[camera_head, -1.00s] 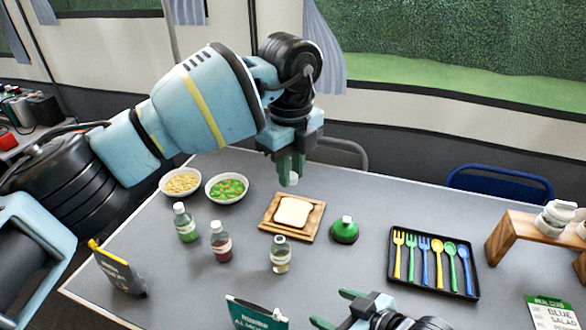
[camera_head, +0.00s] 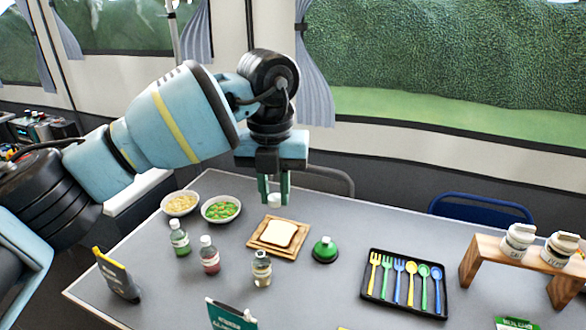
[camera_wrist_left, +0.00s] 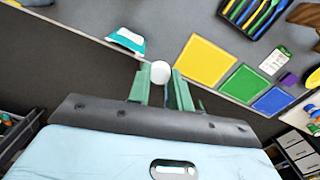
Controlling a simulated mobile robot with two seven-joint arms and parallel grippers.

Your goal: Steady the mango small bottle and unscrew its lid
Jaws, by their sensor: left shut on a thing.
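The mango small bottle looks to be the pale yellowish one (camera_head: 261,270), standing upright at the front of the bottle group; its label is too small to read. Its top shows no white lid, unlike the bottles beside it. My left gripper (camera_head: 274,197) is in the air above the table, beyond that bottle and over the bread board. It is shut on a small white lid (camera_head: 274,201), which also shows between the green fingers in the left wrist view (camera_wrist_left: 160,72). My right gripper is not in view.
A green bottle (camera_head: 180,240) and a red bottle (camera_head: 209,256) stand to the left. The bread board (camera_head: 256,246), a green round container (camera_head: 325,251) and a black cutlery tray (camera_head: 372,299) are nearby. Two bowls sit behind. A wooden stand (camera_head: 470,264) is at right.

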